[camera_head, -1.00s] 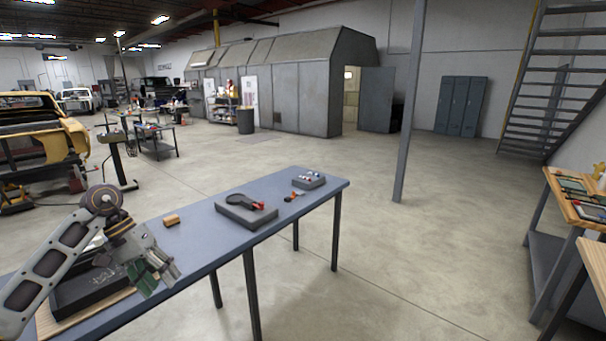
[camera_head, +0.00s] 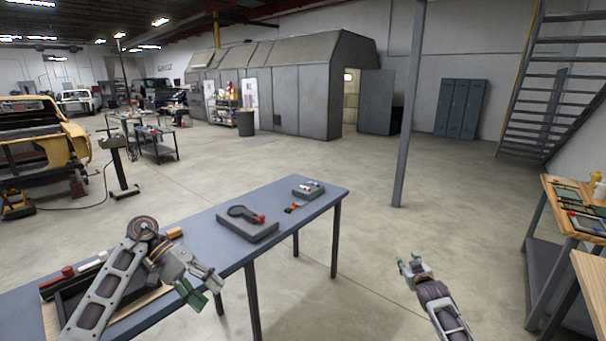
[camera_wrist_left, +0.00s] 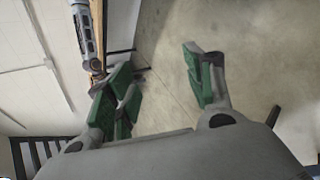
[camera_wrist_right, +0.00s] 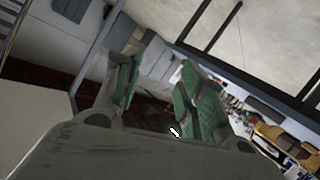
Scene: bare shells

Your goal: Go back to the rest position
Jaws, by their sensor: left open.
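My left gripper (camera_head: 198,294) is over the front edge of the blue table (camera_head: 180,261) in the head view. In the left wrist view its green-padded fingers (camera_wrist_left: 165,85) are spread apart with nothing between them. My right gripper (camera_head: 413,264) is above the open floor, right of the table and apart from it. In the right wrist view its green-padded fingers (camera_wrist_right: 155,95) stand apart with a gap and hold nothing.
On the table are a grey block with a black tool (camera_head: 247,225), a small grey block (camera_head: 308,189), an orange-black item (camera_head: 296,207) and a dark tray (camera_head: 70,300) partly behind my left arm. A pole (camera_head: 409,110) stands behind. A wooden-topped bench (camera_head: 570,205) is at right.

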